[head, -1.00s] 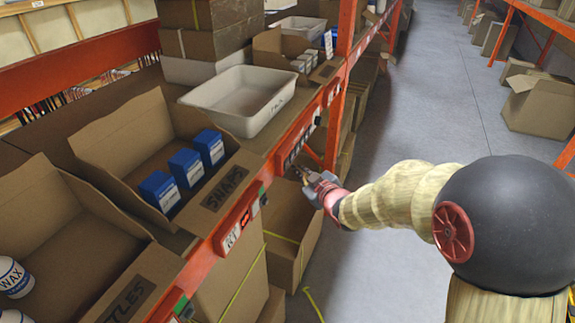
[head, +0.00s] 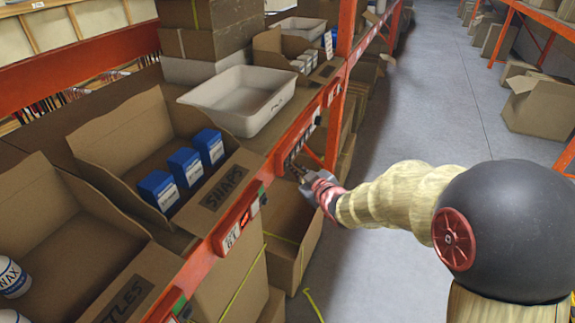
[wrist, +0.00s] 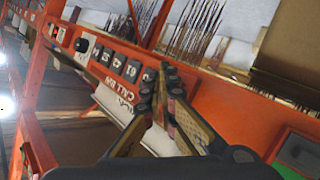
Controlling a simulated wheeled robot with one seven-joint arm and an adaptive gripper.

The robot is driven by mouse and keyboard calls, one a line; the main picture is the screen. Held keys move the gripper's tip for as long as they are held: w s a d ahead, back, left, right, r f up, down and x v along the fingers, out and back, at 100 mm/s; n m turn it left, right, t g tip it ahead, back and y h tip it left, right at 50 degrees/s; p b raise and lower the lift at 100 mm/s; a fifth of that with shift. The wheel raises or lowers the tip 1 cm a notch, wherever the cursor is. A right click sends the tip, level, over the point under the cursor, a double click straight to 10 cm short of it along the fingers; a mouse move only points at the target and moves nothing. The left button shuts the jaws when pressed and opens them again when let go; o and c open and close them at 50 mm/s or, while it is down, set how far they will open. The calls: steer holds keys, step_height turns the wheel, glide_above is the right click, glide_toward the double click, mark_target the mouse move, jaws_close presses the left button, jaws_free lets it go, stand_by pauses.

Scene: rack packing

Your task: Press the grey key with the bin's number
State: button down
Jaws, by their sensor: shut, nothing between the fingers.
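A row of small grey numbered keys (wrist: 119,61) runs along the orange shelf beam in the wrist view; the digits are tilted and hard to read surely. In the head view the key strip (head: 297,146) is on the beam, past the SNAPS bin. My gripper (head: 294,168) is shut and empty, close to the beam. In the wrist view its fingertips (wrist: 166,72) overlap the near end of the row and hide part of it. I cannot tell whether they touch a key.
The cardboard SNAPS bin (head: 220,190) holds blue boxes; a number tag (head: 232,238) and a small red display (head: 246,217) are on the beam below. A white tray (head: 262,118) stands beyond. An orange upright (head: 335,115) rises past the keys. The aisle floor (head: 440,110) is clear.

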steer(key=shift+w+a, duration=0.15)
steer(key=shift+a, duration=0.2)
stand_by(0.5)
steer(key=shift+d, duration=0.1)
steer(key=shift+s+d, duration=0.35)
steer(key=shift+d, duration=0.35)
steer(key=d, duration=0.1)
steer(key=s+d, duration=0.1)
steer(key=d, duration=0.1)
steer(key=s+d, duration=0.1)
steer(key=shift+d, duration=0.3)
stand_by(0.8)
